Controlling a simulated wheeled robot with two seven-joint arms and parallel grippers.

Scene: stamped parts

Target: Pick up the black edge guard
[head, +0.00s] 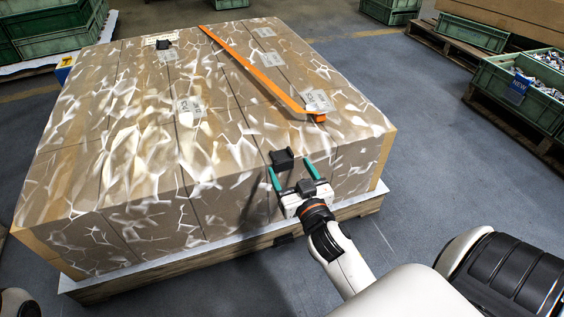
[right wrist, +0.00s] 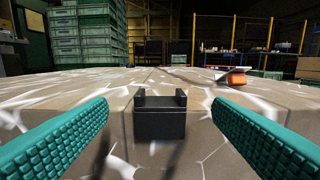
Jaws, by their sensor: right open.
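A black edge guard (head: 282,158) sits on the near top edge of a large film-wrapped carton stack (head: 140,130). In the right wrist view the edge guard (right wrist: 160,116) is a small U-topped block in the middle, its front face hanging over the edge. My right gripper (head: 290,167) is open just in front of it. Its teal fingers (right wrist: 160,130) stand wide on either side, apart from the guard, with nothing between them touching. A second black guard (head: 163,44) lies at the far edge of the stack. My left gripper is not in view.
An orange strap (head: 255,70) crosses the stack top and ends in an orange piece (head: 319,117) at the right edge. The stack stands on a wooden pallet (head: 170,270). Green crates (head: 520,90) stand at the right. The grey floor (head: 440,150) between is clear.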

